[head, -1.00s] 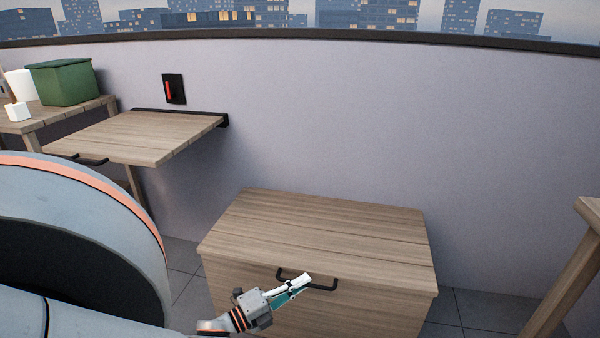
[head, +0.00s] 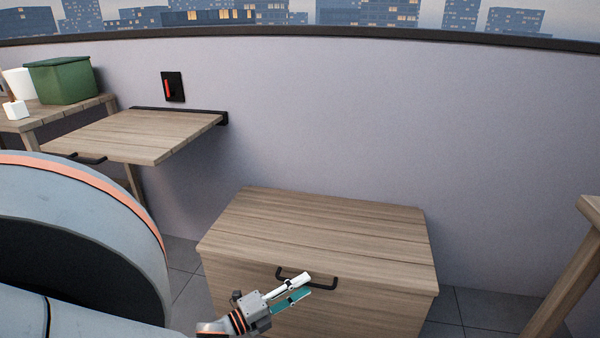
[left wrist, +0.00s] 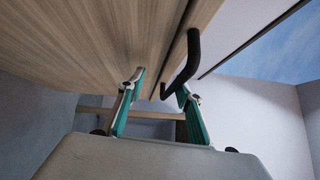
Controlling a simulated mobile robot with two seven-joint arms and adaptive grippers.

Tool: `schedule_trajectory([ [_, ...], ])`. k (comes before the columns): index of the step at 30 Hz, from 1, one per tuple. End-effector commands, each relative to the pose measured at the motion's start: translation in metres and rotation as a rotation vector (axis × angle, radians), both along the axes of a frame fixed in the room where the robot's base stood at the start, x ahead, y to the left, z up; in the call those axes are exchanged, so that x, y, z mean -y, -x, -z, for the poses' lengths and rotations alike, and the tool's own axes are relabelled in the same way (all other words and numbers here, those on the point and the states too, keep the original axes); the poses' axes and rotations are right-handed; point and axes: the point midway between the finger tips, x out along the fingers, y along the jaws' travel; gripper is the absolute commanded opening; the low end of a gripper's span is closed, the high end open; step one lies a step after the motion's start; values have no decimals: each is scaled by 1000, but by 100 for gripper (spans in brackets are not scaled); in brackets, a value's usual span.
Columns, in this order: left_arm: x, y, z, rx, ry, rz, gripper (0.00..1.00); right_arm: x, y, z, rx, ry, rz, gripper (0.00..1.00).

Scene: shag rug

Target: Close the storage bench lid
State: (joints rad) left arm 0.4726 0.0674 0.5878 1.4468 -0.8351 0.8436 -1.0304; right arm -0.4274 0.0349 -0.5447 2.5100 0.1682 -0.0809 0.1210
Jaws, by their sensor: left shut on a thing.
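The wooden storage bench (head: 310,300) stands against the wall in the head view. Its plank lid (head: 320,225) lies flat on top, with no gap that I can see. A black bar handle (head: 328,283) is on the front face near the lid's edge. My left gripper (head: 307,284) is at this handle, and its fingers stand visibly apart. In the left wrist view, the handle (left wrist: 193,50) reaches down between the fingers (left wrist: 160,86), close to the right one. Exact contact is hard to see. My right gripper is not in view.
A wooden fold-down wall table (head: 140,135) with a black handle is at the left. A green box (head: 62,82) stands on a side table behind it. A red switch (head: 171,88) is on the wall. A wooden table leg (head: 562,280) stands at the right. Floor beside the bench is clear.

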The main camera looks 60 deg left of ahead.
Motion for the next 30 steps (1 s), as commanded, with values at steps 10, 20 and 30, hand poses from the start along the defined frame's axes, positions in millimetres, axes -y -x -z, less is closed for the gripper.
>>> schedule_trajectory([
  [10,2,5,-13,-20,-3,0,25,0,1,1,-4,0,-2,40],
  [20,1,1,-77,-3,-4,2,25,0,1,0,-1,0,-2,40],
  [30,1,0,-102,2,0,2,25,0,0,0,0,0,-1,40],
])
